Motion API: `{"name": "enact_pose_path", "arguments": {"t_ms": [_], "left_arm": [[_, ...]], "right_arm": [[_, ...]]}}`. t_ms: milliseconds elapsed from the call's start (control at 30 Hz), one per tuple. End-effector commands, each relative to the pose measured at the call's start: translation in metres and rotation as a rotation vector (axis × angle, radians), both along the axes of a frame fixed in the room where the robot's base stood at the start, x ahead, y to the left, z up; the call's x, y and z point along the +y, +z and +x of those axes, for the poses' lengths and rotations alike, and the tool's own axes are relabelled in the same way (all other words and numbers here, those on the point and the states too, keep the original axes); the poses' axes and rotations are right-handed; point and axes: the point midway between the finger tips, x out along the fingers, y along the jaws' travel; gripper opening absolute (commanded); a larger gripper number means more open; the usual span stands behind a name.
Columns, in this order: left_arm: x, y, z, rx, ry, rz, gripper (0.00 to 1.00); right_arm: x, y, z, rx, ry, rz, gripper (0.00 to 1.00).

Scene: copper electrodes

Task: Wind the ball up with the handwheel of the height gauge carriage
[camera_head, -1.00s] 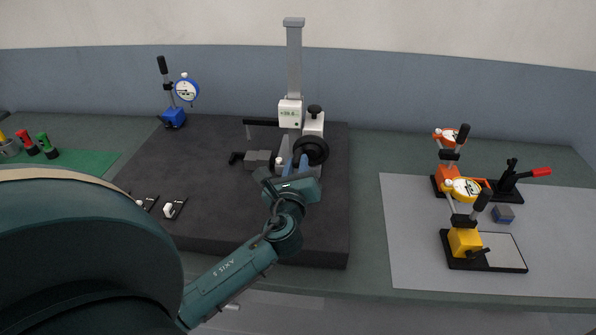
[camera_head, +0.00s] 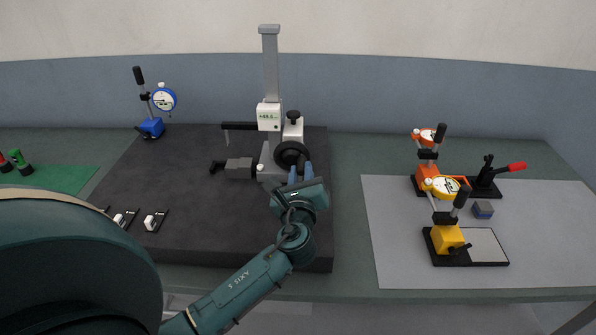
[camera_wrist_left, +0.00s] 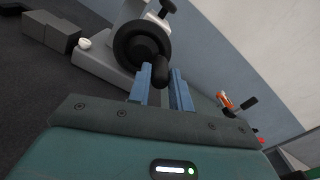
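The height gauge has a grey column (camera_head: 270,75) and a white carriage (camera_head: 269,117) with a small display. My left gripper (camera_head: 300,169) is at the handwheel's lower right. In the left wrist view, the wheel's dark crank handle (camera_wrist_left: 160,72) stands between the blue fingertips (camera_wrist_left: 161,76). The fingers are apart; contact with the handle is not clear. My right gripper is out of view.
The gauge stands on a dark plate (camera_head: 200,220). A grey block (camera_head: 238,165) is left of its base. A blue dial stand (camera_head: 152,127) is at the back left. Orange (camera_head: 421,180) and yellow (camera_head: 447,237) dial stands are on the right mat (camera_head: 390,235).

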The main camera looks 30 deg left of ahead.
Motion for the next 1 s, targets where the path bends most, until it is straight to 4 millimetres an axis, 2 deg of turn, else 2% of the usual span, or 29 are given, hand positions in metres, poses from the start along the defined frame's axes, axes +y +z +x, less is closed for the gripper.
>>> {"name": "enact_pose_path", "arguments": {"t_ms": [33,267,567,1000], "left_arm": [[-0.001,-0.001,0.000,0.002,-0.003,-0.001,0.24],[0.000,-0.001,0.000,0.002,-0.001,-0.001,0.42],[-0.003,-0.001,-0.004,0.003,-0.002,0.000,0.42],[-0.025,-0.002,-0.042,0.004,-0.002,-0.001,0.42]], "right_arm": [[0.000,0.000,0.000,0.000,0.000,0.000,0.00],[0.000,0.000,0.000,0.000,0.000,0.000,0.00],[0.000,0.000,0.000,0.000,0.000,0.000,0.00],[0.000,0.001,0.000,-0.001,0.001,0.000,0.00]]}}
